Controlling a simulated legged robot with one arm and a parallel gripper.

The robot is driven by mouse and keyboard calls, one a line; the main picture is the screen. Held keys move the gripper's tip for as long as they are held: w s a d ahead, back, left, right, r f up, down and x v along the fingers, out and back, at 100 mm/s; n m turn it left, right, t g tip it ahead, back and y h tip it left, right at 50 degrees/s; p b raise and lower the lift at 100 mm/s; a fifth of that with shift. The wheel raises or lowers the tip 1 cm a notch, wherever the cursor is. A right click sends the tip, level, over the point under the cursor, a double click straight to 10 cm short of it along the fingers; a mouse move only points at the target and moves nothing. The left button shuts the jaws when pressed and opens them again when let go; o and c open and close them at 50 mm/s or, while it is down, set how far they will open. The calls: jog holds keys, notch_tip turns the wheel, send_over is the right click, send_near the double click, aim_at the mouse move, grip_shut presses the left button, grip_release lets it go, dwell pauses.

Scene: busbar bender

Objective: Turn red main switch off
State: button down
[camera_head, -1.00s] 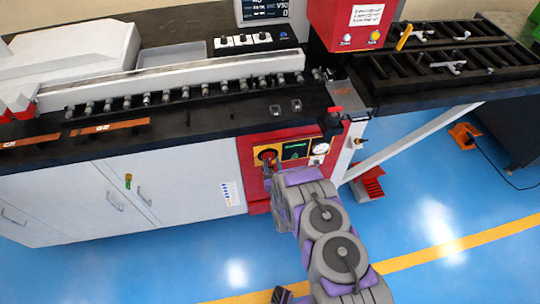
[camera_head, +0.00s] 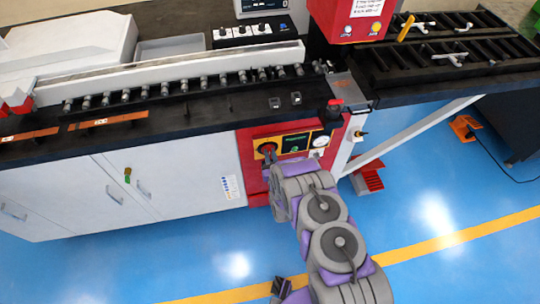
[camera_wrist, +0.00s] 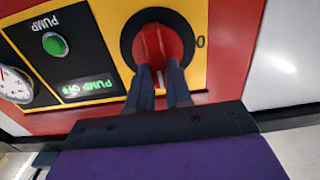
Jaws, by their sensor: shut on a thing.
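The red main switch (camera_wrist: 155,45) is a red knob on a black round base in a yellow plate, seen upside down in the wrist view. In the head view the switch (camera_head: 267,148) shows at the left of the red panel, partly covered by my gripper (camera_head: 270,158). In the wrist view my gripper (camera_wrist: 162,68) has its two dark fingers closed on the knob. A "0" mark shows on the yellow plate at the right of the base. The fingers hide the near part of the knob.
Beside the switch are a green pump button (camera_wrist: 55,44), a green lit "PUMP" display (camera_wrist: 90,88) and a gauge (camera_wrist: 14,84). A red emergency button (camera_head: 334,108) stands on the bench above. The blue floor (camera_head: 150,262) in front is mostly clear.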

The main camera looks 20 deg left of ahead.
jog(key=shift+n, duration=0.4)
jog(key=shift+s+a+f+n+b, duration=0.25)
jog(key=shift+n+b, duration=0.55)
jog(key=shift+n, duration=2.05)
jog(key=shift+s+a+f+n+b, duration=0.1)
jog(key=shift+a+f+n+b, duration=0.5)
jog(key=shift+n, duration=2.3)
jog(key=shift+s+d+f+n+b, duration=0.15)
jog(key=shift+n+b, duration=0.9)
jog(key=shift+n, duration=1.8)
jog(key=c, duration=1)
grip_release()
jog(key=shift+a, duration=0.2)
jog(key=shift+c, duration=0.2)
jog(key=shift+d, duration=0.2)
